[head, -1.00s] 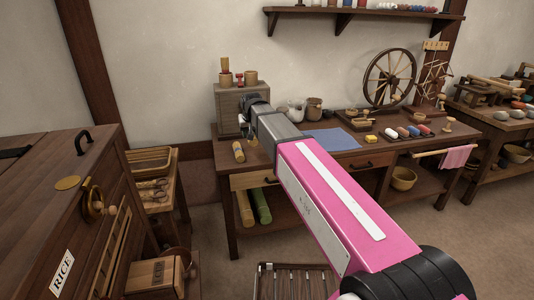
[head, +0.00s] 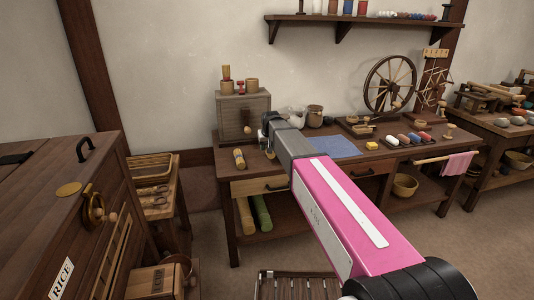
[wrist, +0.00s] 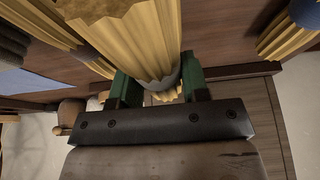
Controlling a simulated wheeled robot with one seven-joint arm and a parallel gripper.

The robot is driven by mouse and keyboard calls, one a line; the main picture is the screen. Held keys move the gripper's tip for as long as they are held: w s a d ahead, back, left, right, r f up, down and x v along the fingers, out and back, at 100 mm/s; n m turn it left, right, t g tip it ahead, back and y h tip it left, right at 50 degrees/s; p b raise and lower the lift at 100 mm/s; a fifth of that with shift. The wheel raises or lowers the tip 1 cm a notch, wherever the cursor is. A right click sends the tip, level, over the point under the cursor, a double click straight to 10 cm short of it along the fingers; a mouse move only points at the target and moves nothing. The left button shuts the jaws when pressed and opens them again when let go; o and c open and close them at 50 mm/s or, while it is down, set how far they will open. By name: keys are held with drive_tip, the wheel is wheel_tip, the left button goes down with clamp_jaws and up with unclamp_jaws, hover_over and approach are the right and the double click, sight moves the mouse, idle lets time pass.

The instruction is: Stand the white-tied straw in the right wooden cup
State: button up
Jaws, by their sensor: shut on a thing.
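My gripper (wrist: 158,88) is shut on a straw bundle (wrist: 135,35), with its green fingers on either side of a pale, whitish-grey tie in the wrist view. In the head view my gripper (head: 268,138) is over the bench, right of and below the top of a small wooden chest; the held straw is mostly hidden there. The right wooden cup (head: 252,86) stands on the chest and looks empty from outside; its inside is not visible. The left wooden cup (head: 226,86) holds an upright straw bundle (head: 226,71).
A small red object (head: 241,87) stands between the cups on the chest (head: 232,115). Another straw bundle (head: 239,158) lies on the bench. A blue mat (head: 333,146), jars and a spinning wheel (head: 390,84) are to the right. A dark-tied bundle (wrist: 285,33) shows in the wrist view.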

drive_tip(key=shift+f, duration=1.75)
drive_tip(key=o, duration=0.9)
drive_tip(key=shift+f, duration=0.15)
drive_tip(key=v, duration=1.2)
drive_tip(key=shift+d, duration=0.1)
drive_tip(key=s+d+f+m+g, duration=0.1)
drive_tip(key=s+d+f+g, duration=0.1)
drive_tip(key=s+d+f, duration=0.9)
drive_tip(key=s+d+f+m+g+h, duration=0.1)
drive_tip(key=s+d+f+m+g, duration=0.1)
drive_tip(key=s+d+f, duration=0.9)
drive_tip(key=s, duration=0.7)
drive_tip(key=shift+f, duration=0.3)
